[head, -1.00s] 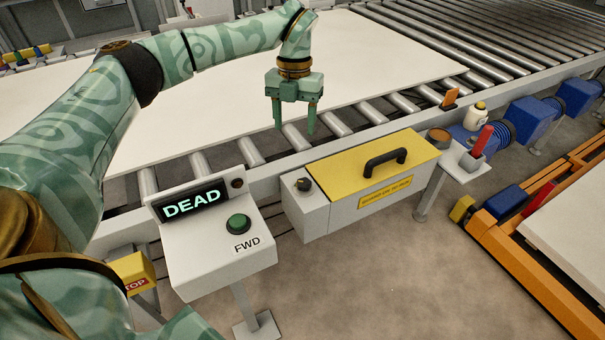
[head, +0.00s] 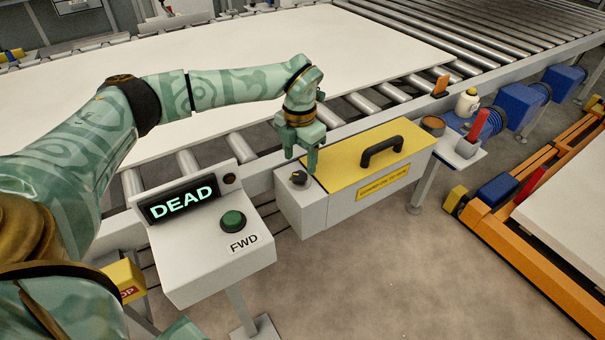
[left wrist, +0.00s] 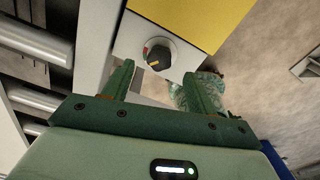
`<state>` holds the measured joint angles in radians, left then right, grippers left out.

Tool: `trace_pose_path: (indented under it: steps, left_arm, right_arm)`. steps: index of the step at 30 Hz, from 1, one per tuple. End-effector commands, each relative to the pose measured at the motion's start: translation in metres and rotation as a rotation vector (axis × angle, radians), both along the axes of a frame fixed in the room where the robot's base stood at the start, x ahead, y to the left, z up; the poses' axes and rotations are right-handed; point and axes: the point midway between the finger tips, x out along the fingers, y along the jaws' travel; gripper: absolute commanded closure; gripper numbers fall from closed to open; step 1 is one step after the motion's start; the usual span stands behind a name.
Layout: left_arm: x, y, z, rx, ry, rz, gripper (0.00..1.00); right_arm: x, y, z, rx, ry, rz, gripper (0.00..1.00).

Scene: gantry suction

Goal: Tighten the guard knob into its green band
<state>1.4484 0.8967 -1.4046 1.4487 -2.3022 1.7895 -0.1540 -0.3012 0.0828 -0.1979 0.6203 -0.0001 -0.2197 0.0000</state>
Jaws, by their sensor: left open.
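The guard knob (head: 299,178) is a small black knob on the grey end of the guard box, left of its yellow cover (head: 350,165). In the left wrist view the knob (left wrist: 160,55) shows a pale yellow pointer line toward the lower left. A red mark lies at the dial's left edge; I cannot make out a green band. My left gripper (head: 300,163) is open, pointing down close by the knob. In the left wrist view the knob lies just beyond the fingertips (left wrist: 158,76), roughly between them, apparently not gripped. My right gripper is not in view.
A control box (head: 215,260) with a lit DEAD display and green FWD button stands left of the guard. The cover's black handle (head: 382,150) rises to the right. Rollers and a large white sheet (head: 250,60) lie behind. A small shelf (head: 465,158) holds several items.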

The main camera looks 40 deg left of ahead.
Motion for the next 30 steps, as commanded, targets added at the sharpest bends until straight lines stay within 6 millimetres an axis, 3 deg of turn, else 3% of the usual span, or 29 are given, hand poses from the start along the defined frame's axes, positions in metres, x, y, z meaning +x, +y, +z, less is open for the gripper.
trace_pose_path:
  steps: [1, 6, 18, 23, 27, 30]
  left_arm:
    - [0.000, 0.000, -0.016, 0.000, 0.006, 0.001, 0.43]
    - [0.000, 0.000, -0.038, 0.000, 0.002, 0.001, 0.43]
    - [0.000, 0.000, -0.044, 0.000, -0.002, 0.001, 0.43]
    - [0.000, 0.000, -0.044, 0.000, -0.001, 0.001, 0.84]
    - [0.000, 0.000, -0.043, 0.000, -0.001, -0.003, 0.87]
    - [-0.001, 0.000, -0.037, 0.001, -0.002, -0.052, 0.87]
  right_arm:
    - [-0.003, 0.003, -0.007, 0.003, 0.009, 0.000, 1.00]
    - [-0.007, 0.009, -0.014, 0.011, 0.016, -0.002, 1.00]
    - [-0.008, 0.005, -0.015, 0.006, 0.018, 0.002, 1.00]
    - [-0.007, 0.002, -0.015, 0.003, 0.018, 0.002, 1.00]
    - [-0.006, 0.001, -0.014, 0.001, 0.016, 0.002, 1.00]
    - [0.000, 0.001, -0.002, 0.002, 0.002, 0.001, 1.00]
